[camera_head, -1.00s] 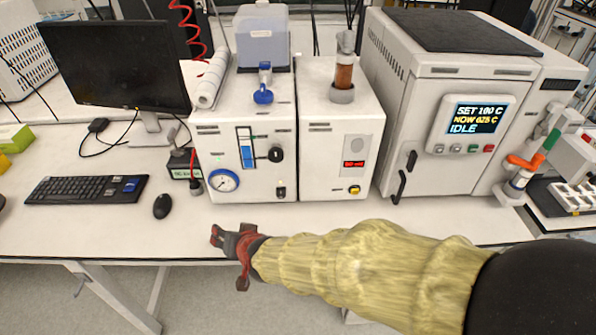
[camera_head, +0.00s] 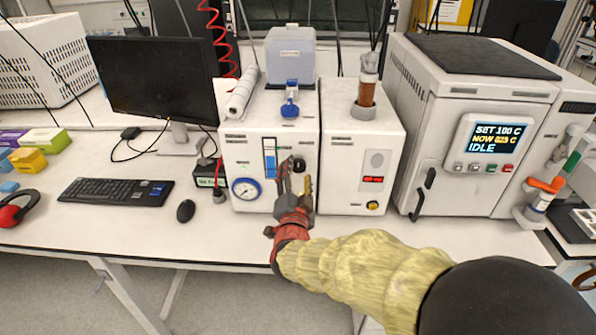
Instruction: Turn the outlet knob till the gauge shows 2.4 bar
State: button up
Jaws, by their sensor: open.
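The white reactor unit (camera_head: 237,150) on the bench carries a round blue-rimmed gauge (camera_head: 246,188) at its lower left; its needle is too small to read. A black knob (camera_head: 299,165) sits on its front panel, right of a blue flow column (camera_head: 270,160). My gripper (camera_head: 294,180) is open in front of this panel, its fingers pointing up just below the knob. I cannot tell whether a finger touches the knob. The lower black part of the panel is hidden behind my gripper. No label naming the outlet knob is readable.
A second white unit (camera_head: 340,150) with a red display stands directly right, and a large oven (camera_head: 440,160) reading IDLE is further right. A keyboard (camera_head: 116,192), mouse (camera_head: 186,211) and monitor (camera_head: 150,80) are left. The bench front is clear left of my arm.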

aim_at(298, 169)
jog(key=shift+w, duration=1.5)
jog(key=shift+c, duration=0.8)
jog(key=c, duration=1)
